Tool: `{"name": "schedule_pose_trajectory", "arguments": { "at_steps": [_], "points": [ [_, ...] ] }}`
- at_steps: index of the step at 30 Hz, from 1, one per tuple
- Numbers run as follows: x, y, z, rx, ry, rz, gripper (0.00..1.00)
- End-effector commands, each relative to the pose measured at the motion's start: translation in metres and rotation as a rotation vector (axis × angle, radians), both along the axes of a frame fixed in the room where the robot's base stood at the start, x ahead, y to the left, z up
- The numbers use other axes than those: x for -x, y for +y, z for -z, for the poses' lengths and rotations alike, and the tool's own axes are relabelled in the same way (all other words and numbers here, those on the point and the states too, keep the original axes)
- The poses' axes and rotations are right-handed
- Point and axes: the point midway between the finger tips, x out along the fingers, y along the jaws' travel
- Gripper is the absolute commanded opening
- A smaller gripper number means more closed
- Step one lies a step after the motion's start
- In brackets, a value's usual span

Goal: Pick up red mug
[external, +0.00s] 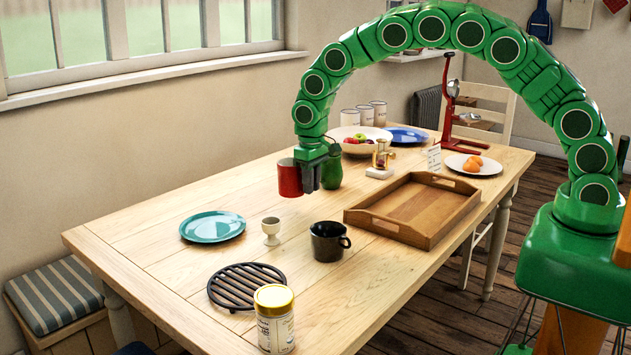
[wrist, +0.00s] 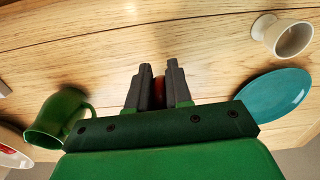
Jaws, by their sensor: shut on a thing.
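The red mug (external: 289,178) is at my gripper's fingers in the external view, held above the table top. My gripper (external: 312,180) points down and is shut on it. In the wrist view only a narrow red strip of the mug (wrist: 158,90) shows between the dark fingers of my gripper (wrist: 158,82). I cannot tell which part of the mug the fingers hold. A green mug (external: 331,168) stands just right of the gripper in the external view. It also shows at the lower left in the wrist view (wrist: 58,120).
On the wooden table (external: 160,240) are a teal plate (external: 212,227), an egg cup (external: 271,231), a black mug (external: 328,241), a trivet (external: 245,286), a tin (external: 274,320) and a wooden tray (external: 368,222). A fruit bowl (external: 352,148) stands behind. The left table end is clear.

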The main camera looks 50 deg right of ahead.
Motion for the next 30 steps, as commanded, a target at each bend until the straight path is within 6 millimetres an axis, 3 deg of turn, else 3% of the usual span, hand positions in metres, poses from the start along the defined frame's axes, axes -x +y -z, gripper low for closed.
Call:
{"name": "schedule_pose_trajectory", "arguments": {
  "at_steps": [9, 24, 30],
  "points": [
    [0.029, -0.009, -0.036, 0.0, -0.002, 0.0, 0.0],
    [0.089, -0.028, -0.063, 0.001, 0.0, 0.001, 0.0],
    [0.103, -0.032, -0.07, -0.001, -0.002, 0.001, 0.0]
  ]
}}
